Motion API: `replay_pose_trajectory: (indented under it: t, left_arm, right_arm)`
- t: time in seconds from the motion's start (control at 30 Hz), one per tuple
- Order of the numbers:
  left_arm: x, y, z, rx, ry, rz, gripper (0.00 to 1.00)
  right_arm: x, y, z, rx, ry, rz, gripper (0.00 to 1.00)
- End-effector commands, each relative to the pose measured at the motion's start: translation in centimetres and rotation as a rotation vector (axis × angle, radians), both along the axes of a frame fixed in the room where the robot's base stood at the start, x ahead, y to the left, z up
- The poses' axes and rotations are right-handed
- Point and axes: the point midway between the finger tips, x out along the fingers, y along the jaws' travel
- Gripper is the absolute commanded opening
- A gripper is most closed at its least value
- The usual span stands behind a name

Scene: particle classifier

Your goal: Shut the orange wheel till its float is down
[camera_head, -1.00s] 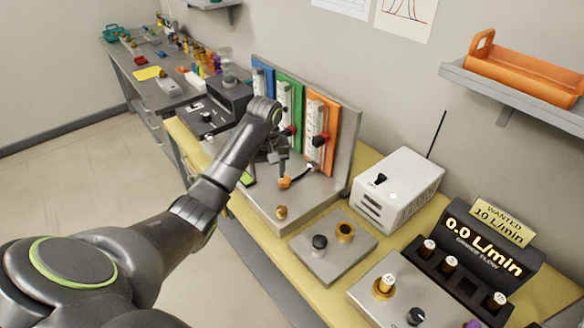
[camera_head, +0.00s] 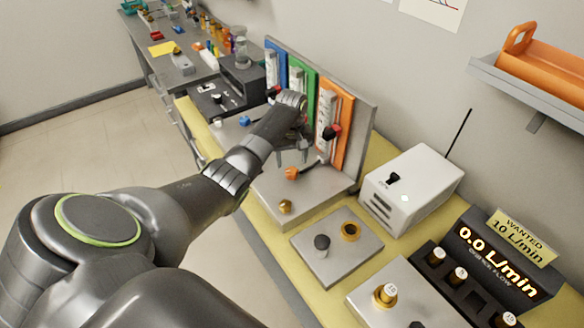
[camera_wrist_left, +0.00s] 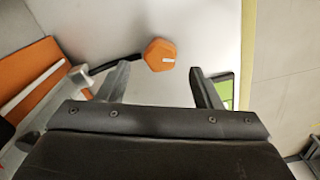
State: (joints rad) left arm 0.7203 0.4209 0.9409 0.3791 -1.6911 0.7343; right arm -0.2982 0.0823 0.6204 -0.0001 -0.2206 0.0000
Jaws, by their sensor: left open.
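The orange wheel (camera_head: 291,173) sits on a dark stem in front of the orange panel (camera_head: 344,110) of the flow-meter stand. In the left wrist view, the wheel (camera_wrist_left: 159,55) is an orange faceted knob with a small white label, ahead of and between the fingers, apart from both. My left gripper (camera_head: 292,156) is open and empty, just above and behind the wheel in the head view; the fingers also show in the wrist view (camera_wrist_left: 160,72). The orange panel carries a pale tube (camera_head: 326,110); I cannot make out its float clearly. My right gripper is not in view.
The green panel (camera_head: 310,90) and blue panel (camera_head: 283,62) stand left of the orange one, with a blue wheel (camera_head: 245,120) below. A brass knob (camera_head: 285,207) is at the base's front. A white box (camera_head: 412,185) stands right. The display (camera_head: 488,250) reads 0.0 L/min.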

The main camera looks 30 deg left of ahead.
Motion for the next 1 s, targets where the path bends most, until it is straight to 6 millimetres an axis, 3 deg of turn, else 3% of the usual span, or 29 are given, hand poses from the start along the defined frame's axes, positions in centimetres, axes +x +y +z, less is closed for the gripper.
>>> replay_pose_trajectory:
  t: [0.1,0.3,0.5,0.73,1.0]
  left_arm:
    - [-0.1,0.0,-2.2,-0.001,0.004,0.0,0.59]
    - [0.0,0.0,-4.4,-0.001,-0.001,0.0,0.59]
    - [0.0,0.0,-5.1,0.001,-0.002,-0.001,0.59]
    - [0.0,0.0,-5.1,0.001,-0.002,-0.001,0.59]
    - [0.0,0.0,-5.1,0.001,-0.002,-0.001,0.25]
  right_arm:
    - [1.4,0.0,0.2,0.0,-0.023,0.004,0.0]
    - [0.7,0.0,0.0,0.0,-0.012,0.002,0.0]
    - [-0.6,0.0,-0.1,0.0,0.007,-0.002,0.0]
    - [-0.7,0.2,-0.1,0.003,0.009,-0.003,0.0]
    - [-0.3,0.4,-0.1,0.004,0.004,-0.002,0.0]
